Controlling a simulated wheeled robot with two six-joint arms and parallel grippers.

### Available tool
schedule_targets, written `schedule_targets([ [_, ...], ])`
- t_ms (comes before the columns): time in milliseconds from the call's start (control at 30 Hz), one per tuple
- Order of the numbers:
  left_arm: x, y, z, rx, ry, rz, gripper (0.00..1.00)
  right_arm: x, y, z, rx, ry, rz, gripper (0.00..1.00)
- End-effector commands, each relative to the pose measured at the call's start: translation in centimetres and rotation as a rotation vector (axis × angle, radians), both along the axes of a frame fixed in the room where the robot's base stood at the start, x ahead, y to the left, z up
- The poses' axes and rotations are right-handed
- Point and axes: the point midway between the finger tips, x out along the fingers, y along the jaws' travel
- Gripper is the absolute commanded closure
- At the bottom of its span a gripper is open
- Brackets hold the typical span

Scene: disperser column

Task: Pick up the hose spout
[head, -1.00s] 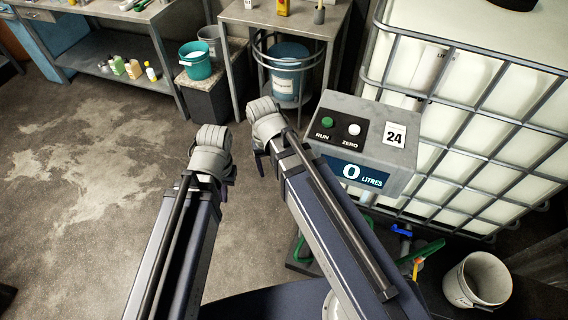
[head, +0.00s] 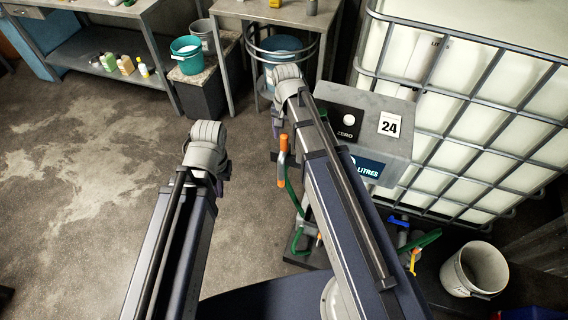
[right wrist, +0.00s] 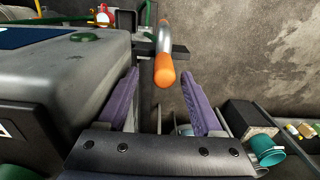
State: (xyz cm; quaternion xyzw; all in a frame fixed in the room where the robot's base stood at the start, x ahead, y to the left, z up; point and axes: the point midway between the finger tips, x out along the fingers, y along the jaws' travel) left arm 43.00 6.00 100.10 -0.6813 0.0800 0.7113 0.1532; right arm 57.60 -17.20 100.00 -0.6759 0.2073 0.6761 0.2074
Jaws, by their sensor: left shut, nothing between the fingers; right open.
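The hose spout has an orange grip (head: 283,150), with a green hose below it, and stands beside the dispenser console. In the right wrist view its orange end and silver tube (right wrist: 164,68) appear ahead, between the lines of the two fingers. My right gripper (right wrist: 160,92) is open, its purple fingers apart with nothing clamped; whether the spout lies within their reach is hard to tell. In the head view my right wrist partly hides its fingers. My left gripper (head: 222,168) is shut and empty over open floor to the left, its fingers mostly hidden by its wrist.
The grey console (head: 400,108) with its display stands close right of the spout. A caged white tank (head: 480,110) is behind it. A grey bucket (head: 474,268) stands at lower right. Benches line the back. The floor at left is clear.

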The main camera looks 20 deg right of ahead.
Motion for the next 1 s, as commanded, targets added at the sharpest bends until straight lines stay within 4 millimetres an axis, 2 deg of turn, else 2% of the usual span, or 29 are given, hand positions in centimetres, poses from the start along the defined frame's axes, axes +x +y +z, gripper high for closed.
schedule_targets([
  [167,0.0,0.0,-0.4,0.0,0.0,0.0,1.0,0.0,0.1,-0.4,0.0,0.0,0.001,0.32],
  [600,0.0,0.0,-5.1,0.0,0.0,0.001,1.0,-0.3,0.8,-5.1,0.0,0.0,0.001,0.32],
  [867,0.0,0.0,-5.1,0.0,0.0,0.001,1.0,-0.3,0.8,-5.1,0.0,0.0,0.001,0.32],
  [1000,0.0,0.0,-5.1,0.0,0.0,0.001,1.0,-0.3,0.8,-5.0,0.0,0.0,0.001,0.45],
])
